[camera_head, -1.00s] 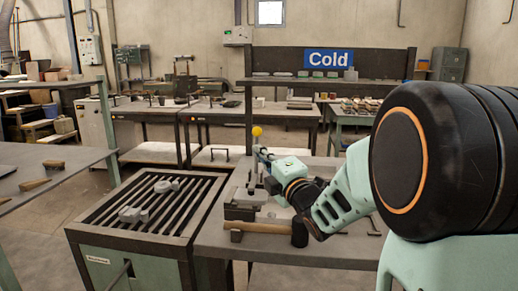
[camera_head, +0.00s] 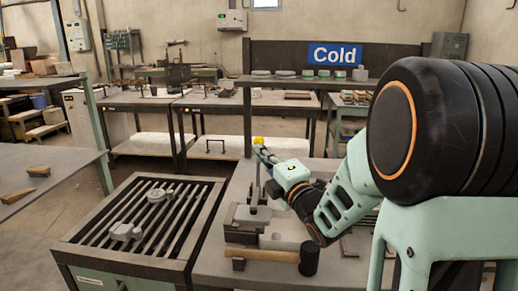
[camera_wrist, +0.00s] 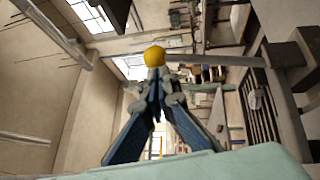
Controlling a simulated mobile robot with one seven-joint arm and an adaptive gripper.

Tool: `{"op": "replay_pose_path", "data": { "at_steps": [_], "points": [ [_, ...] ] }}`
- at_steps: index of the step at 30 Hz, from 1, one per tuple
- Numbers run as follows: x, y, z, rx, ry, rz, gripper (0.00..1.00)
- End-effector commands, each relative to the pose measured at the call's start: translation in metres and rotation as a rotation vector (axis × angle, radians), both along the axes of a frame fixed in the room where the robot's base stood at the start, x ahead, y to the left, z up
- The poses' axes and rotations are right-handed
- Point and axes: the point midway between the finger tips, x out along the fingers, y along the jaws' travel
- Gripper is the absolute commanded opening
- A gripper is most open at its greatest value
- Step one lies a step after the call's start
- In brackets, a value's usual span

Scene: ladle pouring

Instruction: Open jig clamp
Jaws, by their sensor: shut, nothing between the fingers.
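The jig clamp (camera_head: 254,214) stands on the near bench, with a thin grey lever (camera_head: 256,178) upright above it. A yellow ball knob (camera_head: 257,141) is at the lever's top. My gripper (camera_head: 261,151) reaches in from the right, its tips at knob height. In the wrist view the yellow knob (camera_wrist: 154,55) shows just beyond the tips of my gripper (camera_wrist: 157,78), which are together with nothing between them. I cannot tell whether the tips touch the knob.
A hammer (camera_head: 262,255) with a wooden handle and dark head lies at the bench's front. A slatted grate table (camera_head: 92,225) with grey castings stands to the left. A side table (camera_head: 50,165) is at far left. Free floor lies between them.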

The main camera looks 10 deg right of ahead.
Motion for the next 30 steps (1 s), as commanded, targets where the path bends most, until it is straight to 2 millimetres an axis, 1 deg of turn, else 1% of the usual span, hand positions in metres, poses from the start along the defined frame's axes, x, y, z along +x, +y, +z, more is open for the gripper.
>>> {"op": "replay_pose_path", "data": {
  "at_steps": [14, 19, 30],
  "points": [
    [-0.001, 0.000, 0.000, 0.000, 0.002, 0.001, 0.00],
    [0.003, -0.001, 0.003, 0.008, 0.027, 0.001, 0.00],
    [0.010, -0.004, 0.004, 0.027, 0.082, -0.002, 0.00]
  ]
}}
